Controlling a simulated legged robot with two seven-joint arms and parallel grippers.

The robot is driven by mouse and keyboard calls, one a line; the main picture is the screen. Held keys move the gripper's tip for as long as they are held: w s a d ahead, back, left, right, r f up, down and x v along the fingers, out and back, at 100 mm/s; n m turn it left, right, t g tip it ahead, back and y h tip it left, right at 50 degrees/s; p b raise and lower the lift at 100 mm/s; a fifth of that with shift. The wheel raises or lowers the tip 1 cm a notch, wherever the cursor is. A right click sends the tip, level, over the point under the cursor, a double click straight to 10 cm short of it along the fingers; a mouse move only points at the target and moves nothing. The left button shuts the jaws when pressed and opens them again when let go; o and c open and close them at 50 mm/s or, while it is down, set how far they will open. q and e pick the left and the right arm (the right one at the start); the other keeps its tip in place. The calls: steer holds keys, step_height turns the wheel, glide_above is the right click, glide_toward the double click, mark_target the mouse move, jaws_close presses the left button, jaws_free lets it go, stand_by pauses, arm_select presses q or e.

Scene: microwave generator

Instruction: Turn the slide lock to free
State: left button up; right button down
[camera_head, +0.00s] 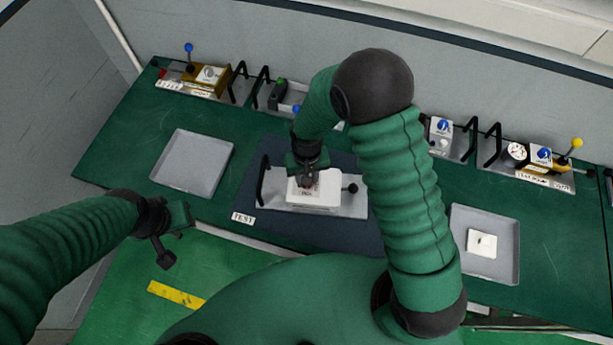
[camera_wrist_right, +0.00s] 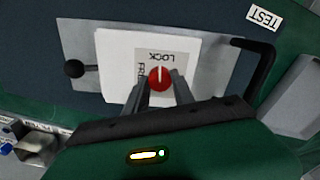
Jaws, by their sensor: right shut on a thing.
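The slide lock is a red round knob (camera_wrist_right: 160,78) on a white block (camera_wrist_right: 115,60) with a grey label reading LOCK and FREE. The knob's white mark appears to point toward LOCK. The white block (camera_head: 325,196) sits on a metal plate (camera_head: 352,204) in the head view. My right gripper (camera_head: 308,180) reaches down over the block. In the right wrist view its fingers (camera_wrist_right: 160,90) are on either side of the knob, shut on it. My left gripper (camera_head: 168,250) hangs left of the mat, apart from the lock; its opening is unclear.
The plate has a black handle (camera_wrist_right: 262,70) and a black ball knob (camera_wrist_right: 74,69). It lies on a dark mat marked TEST (camera_head: 243,218). Grey trays stand left (camera_head: 190,165) and right (camera_head: 460,225); the right one holds a white plate (camera_head: 482,243). Several modules line the back.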

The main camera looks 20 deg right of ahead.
steer(key=c, duration=1.1)
jaws_free()
steer(key=shift+o, duration=0.2)
step_height(320, 180, up, 17)
steer(key=b, duration=0.2)
steer(key=shift+f, duration=0.1)
